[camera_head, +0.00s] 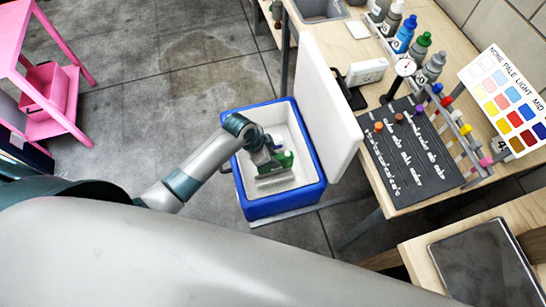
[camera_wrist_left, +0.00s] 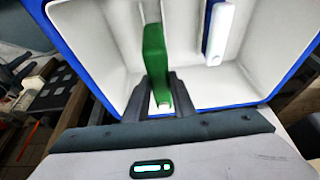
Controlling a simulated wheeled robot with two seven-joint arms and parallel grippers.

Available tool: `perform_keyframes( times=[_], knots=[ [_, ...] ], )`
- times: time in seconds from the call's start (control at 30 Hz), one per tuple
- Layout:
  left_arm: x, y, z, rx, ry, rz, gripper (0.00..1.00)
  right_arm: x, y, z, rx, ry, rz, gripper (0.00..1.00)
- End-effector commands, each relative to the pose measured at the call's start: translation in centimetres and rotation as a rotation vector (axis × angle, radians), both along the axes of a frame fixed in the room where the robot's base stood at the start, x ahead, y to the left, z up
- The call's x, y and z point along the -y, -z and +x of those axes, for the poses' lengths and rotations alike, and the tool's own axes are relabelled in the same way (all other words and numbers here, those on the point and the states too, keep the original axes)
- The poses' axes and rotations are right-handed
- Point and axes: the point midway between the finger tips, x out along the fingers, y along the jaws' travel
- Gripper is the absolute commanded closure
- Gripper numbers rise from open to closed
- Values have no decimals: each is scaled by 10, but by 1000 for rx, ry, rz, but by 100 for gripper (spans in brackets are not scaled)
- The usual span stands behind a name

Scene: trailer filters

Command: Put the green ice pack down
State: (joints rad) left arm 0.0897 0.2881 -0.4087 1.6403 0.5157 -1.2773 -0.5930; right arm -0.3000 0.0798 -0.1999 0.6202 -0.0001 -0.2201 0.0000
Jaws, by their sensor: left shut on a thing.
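The green ice pack (camera_wrist_left: 154,62) is between the fingers of my left gripper (camera_wrist_left: 158,92), which is shut on it. In the head view the green ice pack (camera_head: 285,160) shows partly behind my left gripper (camera_head: 272,165). Both are over or inside the blue cooler box (camera_head: 315,197) with a white inside and its white lid (camera_head: 335,100) open to the right. I cannot tell whether the pack touches the cooler's floor. My right gripper is not in view.
A blue and white thing (camera_wrist_left: 219,32) is at the cooler's inner wall in the wrist view. A wooden bench (camera_head: 460,75) with bottles and a black board (camera_head: 410,150) stands to the right. A pink shelf (camera_head: 45,95) stands at the left. The floor between is clear.

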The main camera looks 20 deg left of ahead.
Motion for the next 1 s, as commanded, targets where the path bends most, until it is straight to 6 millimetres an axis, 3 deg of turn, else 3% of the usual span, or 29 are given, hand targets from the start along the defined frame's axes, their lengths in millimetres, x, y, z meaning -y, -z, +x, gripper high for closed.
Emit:
perform_keyframes(
  times=[0.2,0.37,0.47,0.63,0.8,1.0],
  knots=[
    [0,-4,2,3,-1,-1,100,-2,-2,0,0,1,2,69],
    [2,-26,9,6,-9,-2,100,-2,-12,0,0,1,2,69],
    [4,-54,17,9,-23,-2,100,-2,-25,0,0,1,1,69],
    [11,-119,42,15,-76,-5,100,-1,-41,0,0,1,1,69],
    [18,-178,69,15,-177,-6,100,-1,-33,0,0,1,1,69],
    [19,-239,86,13,-315,-4,100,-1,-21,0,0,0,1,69]
  ],
)
